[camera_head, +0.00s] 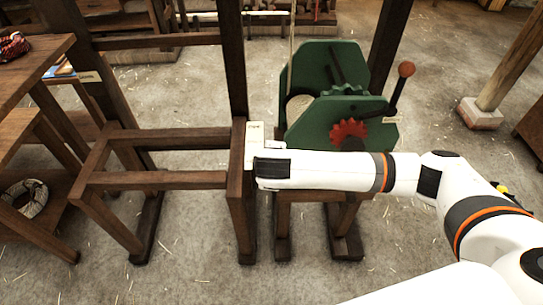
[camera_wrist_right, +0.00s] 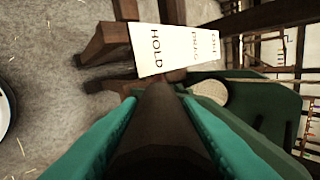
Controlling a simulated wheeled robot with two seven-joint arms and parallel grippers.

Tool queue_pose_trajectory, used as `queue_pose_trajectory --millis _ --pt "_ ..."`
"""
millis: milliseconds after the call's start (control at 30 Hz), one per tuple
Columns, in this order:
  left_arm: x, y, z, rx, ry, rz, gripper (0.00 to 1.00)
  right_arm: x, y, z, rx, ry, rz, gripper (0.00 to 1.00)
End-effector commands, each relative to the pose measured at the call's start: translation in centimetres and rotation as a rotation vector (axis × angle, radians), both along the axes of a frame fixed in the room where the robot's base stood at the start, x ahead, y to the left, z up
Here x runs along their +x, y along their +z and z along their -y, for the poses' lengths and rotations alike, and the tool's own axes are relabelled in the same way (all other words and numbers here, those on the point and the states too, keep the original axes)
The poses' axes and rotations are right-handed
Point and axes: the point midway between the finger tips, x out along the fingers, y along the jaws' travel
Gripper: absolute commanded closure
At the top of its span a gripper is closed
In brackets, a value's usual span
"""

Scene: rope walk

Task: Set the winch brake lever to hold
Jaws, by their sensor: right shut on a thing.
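The green winch (camera_head: 330,62) stands on a wooden frame at the centre right of the head view, with a red gear (camera_head: 348,132). My right gripper (camera_wrist_right: 160,102) is shut on a dark brown lever (camera_wrist_right: 160,125), which lies between its teal fingers in the wrist view. A white label plate (camera_wrist_right: 172,50) is just beyond the lever end, with HOLD at its left and another marking, hard to read, at its right. The lever points at the plate's HOLD side. In the head view my right arm hides the lever and fingertips; the plate (camera_head: 254,130) shows partly. My left gripper is not in view.
A second lever with an orange knob (camera_head: 406,69) rises at the winch's right. A wooden trestle (camera_head: 160,180) stands left of the winch. Shelves (camera_head: 30,60) with rope are at the far left. A post on a brick base (camera_head: 480,113) stands at the right.

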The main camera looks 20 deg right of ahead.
Motion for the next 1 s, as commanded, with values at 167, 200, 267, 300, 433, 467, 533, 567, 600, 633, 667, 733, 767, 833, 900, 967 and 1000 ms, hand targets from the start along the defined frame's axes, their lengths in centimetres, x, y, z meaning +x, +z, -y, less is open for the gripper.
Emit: queue_pose_trajectory --millis 167,200,267,300,433,467,533,567,600,633,667,733,767,833,900,967,1000 --pt "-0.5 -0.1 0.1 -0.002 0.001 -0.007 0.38 -0.4 -0.5 -0.2 -0.002 0.005 -0.003 1.0" --pt "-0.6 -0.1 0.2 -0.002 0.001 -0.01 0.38 -0.5 -0.6 -0.2 -0.003 0.006 -0.004 1.0" --pt "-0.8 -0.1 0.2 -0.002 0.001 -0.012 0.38 -0.5 -0.6 -0.2 -0.003 0.007 -0.005 1.0" --pt "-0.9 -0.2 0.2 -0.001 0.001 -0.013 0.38 -0.5 -0.7 -0.2 -0.003 0.007 -0.006 1.0" --pt "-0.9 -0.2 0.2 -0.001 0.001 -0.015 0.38 -0.6 -0.8 -0.2 -0.004 0.008 -0.009 0.59" --pt "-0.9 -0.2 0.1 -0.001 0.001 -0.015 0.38 -0.6 -0.8 -0.2 -0.003 0.007 -0.009 0.54" --pt "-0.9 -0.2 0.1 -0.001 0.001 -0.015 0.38 -0.5 -0.7 -0.2 -0.003 0.006 -0.007 0.48" --pt "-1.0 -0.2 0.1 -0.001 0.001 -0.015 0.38 -0.5 -0.7 -0.2 -0.003 0.006 -0.007 0.48" --pt "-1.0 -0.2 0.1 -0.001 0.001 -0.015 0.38 -0.4 -0.6 -0.2 -0.003 0.005 -0.006 0.48" --pt "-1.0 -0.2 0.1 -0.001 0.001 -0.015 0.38 -0.4 -0.6 -0.1 -0.004 0.005 -0.005 0.48" --pt "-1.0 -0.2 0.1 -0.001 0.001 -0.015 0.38 -0.4 -0.6 -0.1 -0.004 0.005 -0.005 0.48" --pt "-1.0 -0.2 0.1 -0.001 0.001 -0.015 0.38 -0.4 -0.5 -0.1 -0.003 0.004 -0.004 0.48" --pt "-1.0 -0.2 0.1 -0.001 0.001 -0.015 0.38 -0.4 -0.5 -0.1 -0.004 0.004 -0.003 0.48" --pt "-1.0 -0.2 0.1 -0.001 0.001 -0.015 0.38 -0.5 -0.3 -0.2 -0.003 0.005 -0.003 0.48" --pt "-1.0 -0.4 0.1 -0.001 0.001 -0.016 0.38 -0.9 0.1 -0.3 -0.001 0.005 -0.002 0.48" --pt "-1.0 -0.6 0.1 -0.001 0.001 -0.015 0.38 -1.4 0.8 -0.5 0.0 0.006 -0.002 0.48" --pt "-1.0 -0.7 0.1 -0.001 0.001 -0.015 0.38 -1.9 1.3 -0.6 -0.001 0.007 -0.002 0.48"
